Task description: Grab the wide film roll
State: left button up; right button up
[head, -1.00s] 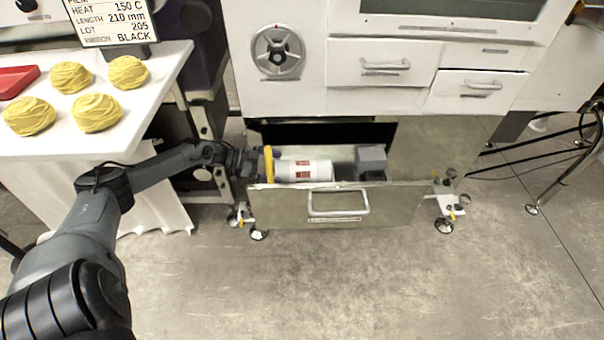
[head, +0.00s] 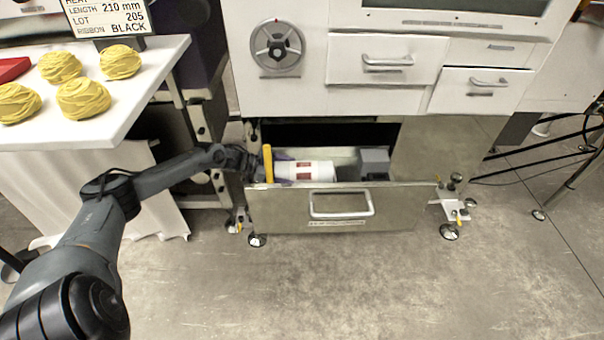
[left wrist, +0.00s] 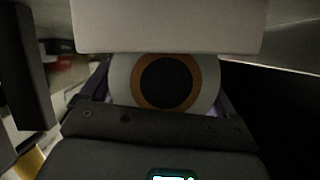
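The wide film roll (head: 312,171) is white with red-brown print and lies on its side in the open drawer (head: 400,214). My left gripper (head: 284,163) reaches in at the drawer's left end, its fingers on either side of the roll's left end. In the left wrist view the roll's end (left wrist: 122,82) shows a brown core ring around a dark hole, between the two fingers. The fingers look open around it; contact is hard to make out. My right gripper is not in view.
A yellow upright piece (head: 267,164) stands by the roll's left end. A grey block (head: 373,163) sits right of the roll in the drawer. The drawer front has a handle (head: 341,204). A white table (head: 140,90) with yellow bundles (head: 84,99) stands at left.

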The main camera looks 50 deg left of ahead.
pick_arm(q)
jog(key=c, duration=0.7)
jog(key=shift+r, duration=0.15)
jog(key=shift+c, duration=0.9)
jog(key=shift+w, duration=0.1)
